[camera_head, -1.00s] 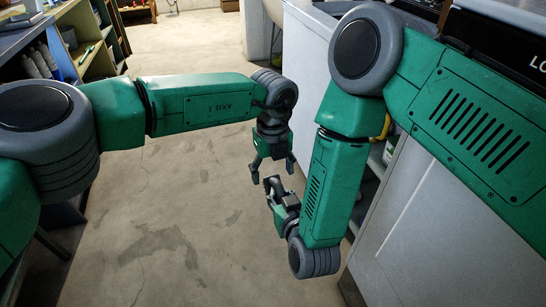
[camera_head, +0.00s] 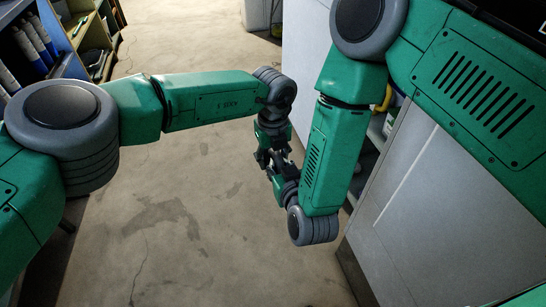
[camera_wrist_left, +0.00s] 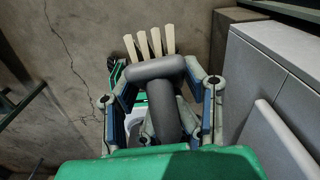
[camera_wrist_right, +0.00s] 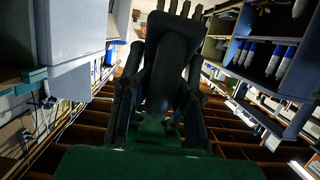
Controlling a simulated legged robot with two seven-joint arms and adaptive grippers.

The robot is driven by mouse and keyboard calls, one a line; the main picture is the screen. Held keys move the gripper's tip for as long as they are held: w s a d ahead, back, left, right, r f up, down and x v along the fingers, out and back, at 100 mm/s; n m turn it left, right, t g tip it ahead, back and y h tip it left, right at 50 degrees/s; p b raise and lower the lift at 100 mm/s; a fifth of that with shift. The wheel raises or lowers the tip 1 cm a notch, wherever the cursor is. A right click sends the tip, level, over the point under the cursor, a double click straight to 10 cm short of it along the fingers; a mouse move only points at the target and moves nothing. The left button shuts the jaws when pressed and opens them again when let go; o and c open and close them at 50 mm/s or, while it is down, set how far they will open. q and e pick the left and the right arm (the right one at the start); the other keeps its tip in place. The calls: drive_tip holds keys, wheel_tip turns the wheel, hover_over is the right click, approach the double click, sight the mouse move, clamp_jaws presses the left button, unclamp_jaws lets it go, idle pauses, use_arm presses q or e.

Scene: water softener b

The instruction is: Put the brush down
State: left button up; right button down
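The brush (camera_wrist_left: 168,98) has a dark grey handle with a crosswise head and several pale bristle tufts. In the left wrist view it lies between the spread fingers of my left gripper (camera_wrist_left: 160,92); whether they touch it is unclear. In the right wrist view the brush (camera_wrist_right: 168,62) is a dark shape between the fingers of my right gripper (camera_wrist_right: 160,95), which appears closed on it; the contact is in shadow. In the head view my left gripper (camera_head: 270,160) and right gripper (camera_head: 280,175) meet above the floor, and the brush is hardly distinguishable there.
A pale cabinet (camera_head: 430,200) stands close on the right. A shelf with bottles (camera_head: 35,45) stands at upper left, and bottles also show in the right wrist view (camera_wrist_right: 265,60). The concrete floor (camera_head: 180,240) below the grippers is clear.

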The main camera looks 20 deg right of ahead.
drive_tip(key=shift+r, duration=0.65)
use_arm(q)
drive_tip(key=shift+a, duration=0.1)
use_arm(e)
drive_tip(key=v, duration=1.2)
drive_tip(key=shift+f, duration=0.15)
